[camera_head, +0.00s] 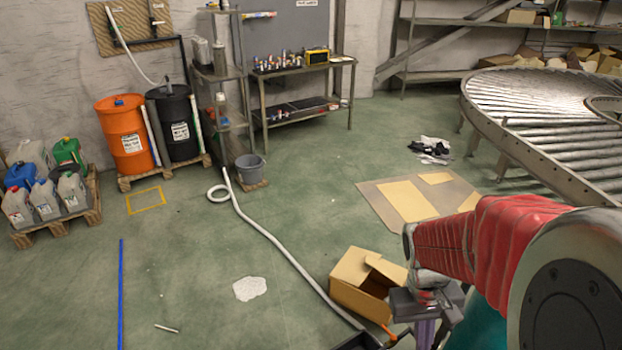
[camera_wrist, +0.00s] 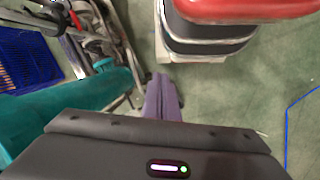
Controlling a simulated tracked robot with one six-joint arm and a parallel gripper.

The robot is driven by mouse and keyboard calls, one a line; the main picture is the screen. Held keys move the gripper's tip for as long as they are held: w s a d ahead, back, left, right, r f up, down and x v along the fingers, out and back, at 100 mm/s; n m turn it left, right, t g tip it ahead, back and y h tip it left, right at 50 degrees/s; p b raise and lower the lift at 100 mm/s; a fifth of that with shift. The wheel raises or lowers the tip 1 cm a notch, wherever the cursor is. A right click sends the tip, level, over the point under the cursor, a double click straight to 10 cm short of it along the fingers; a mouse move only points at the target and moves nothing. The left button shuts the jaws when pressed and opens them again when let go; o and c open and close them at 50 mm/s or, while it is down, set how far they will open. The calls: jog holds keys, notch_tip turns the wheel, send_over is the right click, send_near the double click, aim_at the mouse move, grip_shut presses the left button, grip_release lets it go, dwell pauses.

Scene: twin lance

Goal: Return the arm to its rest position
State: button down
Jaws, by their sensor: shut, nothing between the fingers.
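My arm, in a red sleeve, reaches in from the right edge of the head view, bent with its end hanging down. My gripper (camera_head: 425,333) shows there as purple fingers at the bottom edge, partly cut off. In the wrist view my gripper (camera_wrist: 162,82) has its two purple fingers together, with nothing between them. Green floor shows beyond the fingertips.
An open cardboard box (camera_head: 362,284) stands on the floor just left of my gripper. A white hose (camera_head: 265,233) runs across the floor. A roller conveyor (camera_head: 545,115) stands at right. A blue crate (camera_wrist: 25,60) lies left in the wrist view. The left-middle floor is mostly clear.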

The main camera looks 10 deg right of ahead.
jog(key=w+a+r+n+t+y, duration=0.1)
jog(key=a+r+t, duration=0.6)
jog(key=a+r, duration=0.7)
notch_tip(320, 180, up, 3)
jog(key=shift+f+n+t, duration=0.2)
jog(key=shift+n+t, duration=0.2)
jog(key=shift+n, duration=0.2)
jog(key=shift+w+d, duration=0.1)
